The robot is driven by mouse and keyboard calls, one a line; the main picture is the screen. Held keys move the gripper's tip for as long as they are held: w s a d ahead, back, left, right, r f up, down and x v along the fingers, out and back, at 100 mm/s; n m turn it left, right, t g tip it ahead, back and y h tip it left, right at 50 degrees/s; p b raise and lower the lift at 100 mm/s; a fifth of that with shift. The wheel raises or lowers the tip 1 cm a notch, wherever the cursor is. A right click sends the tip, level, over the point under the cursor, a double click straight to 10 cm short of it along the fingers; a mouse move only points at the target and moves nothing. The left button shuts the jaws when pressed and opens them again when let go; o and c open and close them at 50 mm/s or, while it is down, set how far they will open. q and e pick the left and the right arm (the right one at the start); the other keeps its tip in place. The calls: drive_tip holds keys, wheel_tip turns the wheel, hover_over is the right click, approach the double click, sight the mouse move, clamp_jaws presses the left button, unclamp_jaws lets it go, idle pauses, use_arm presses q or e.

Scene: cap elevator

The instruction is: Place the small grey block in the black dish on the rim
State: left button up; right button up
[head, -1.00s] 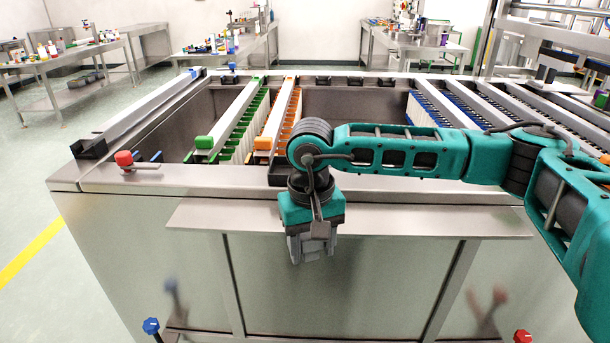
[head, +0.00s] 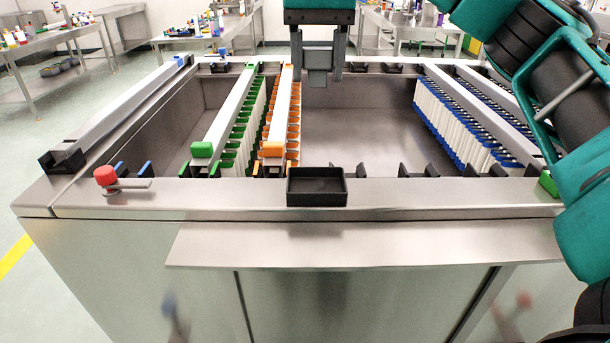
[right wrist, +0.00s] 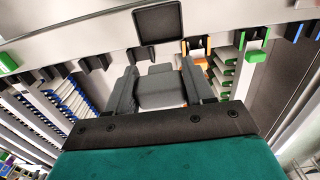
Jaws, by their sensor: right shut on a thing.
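The black dish (head: 317,187) is a small square tray on the front metal rim. It looks empty and also shows in the right wrist view (right wrist: 158,22). My right gripper (head: 318,72) is raised at the top of the head view, pointing down, behind the dish in the picture. It is shut on the small grey block (head: 318,62), which sits between the two fingers and also shows in the right wrist view (right wrist: 160,90). The block is apart from the dish. My left gripper is not in view.
The steel tank's front rim (head: 420,192) has a red knob (head: 105,176) at left. Racks with green (head: 202,150) and orange (head: 272,149) ends stand left of the open bay (head: 365,135). Blue-edged racks (head: 470,115) stand at right. A bare ledge (head: 360,247) juts out in front.

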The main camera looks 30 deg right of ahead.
drive_tip(key=f+b, duration=0.1)
drive_tip(key=f, duration=0.3)
drive_tip(key=f+b, duration=0.1)
drive_tip(key=f, duration=0.4)
drive_tip(key=f+b, duration=0.2)
drive_tip(key=f, duration=0.3)
drive_tip(key=shift+s, duration=0.3)
drive_tip(key=shift+w+f, duration=0.1)
drive_tip(key=shift+f, duration=0.55)
drive_tip(key=shift+f+b, duration=0.35)
drive_tip(key=shift+f, duration=1.75)
drive_tip(key=shift+f, duration=0.1)
drive_tip(key=o, duration=1.1)
wheel_tip(320, 180, up, 12)
drive_tip(key=shift+r+p, duration=0.15)
drive_tip(key=shift+p, duration=0.75)
